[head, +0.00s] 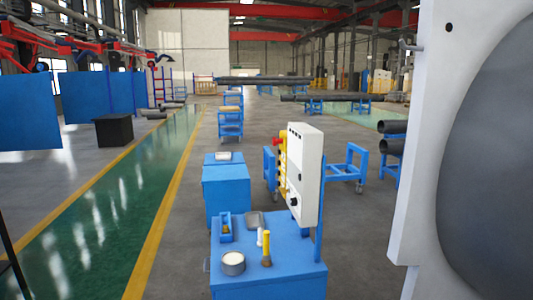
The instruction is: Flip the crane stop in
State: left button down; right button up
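A white control box (306,172) stands upright on a blue post above the blue cart in the middle. A yellow strip (283,172) with a red part (277,142) at its top shows at the box's left side. Dark knobs are on the box's narrow left face. A small grey bent handle (410,46) sticks out from the left edge of a large pale panel (428,120) close on the right. I cannot tell which of these is the crane stop. Neither of my grippers is in view.
A blue cart top (285,275) holds a round tin (233,262), a yellow-handled tool (266,250), a white bottle and a tray. A blue cabinet (227,190) stands behind it. A large dark disc (490,160) fills the right. A green walkway (80,240) on the left is clear.

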aim_at(275, 141)
jog(key=i+j+z, duration=0.1)
jog(key=z, duration=0.4)
jog(key=i+j+z, duration=0.15)
jog(key=j, duration=0.2)
jog(key=i+j+z, duration=0.35)
jog(key=j, duration=0.4)
jog(key=i+j+z, duration=0.15)
jog(key=j, duration=0.2)
jog(key=i+j, duration=0.1)
jog(key=j, duration=0.2)
jog(key=i+j, duration=0.1)
jog(key=j, duration=0.15)
jog(key=i+j, duration=0.1)
jog(key=j, duration=0.2)
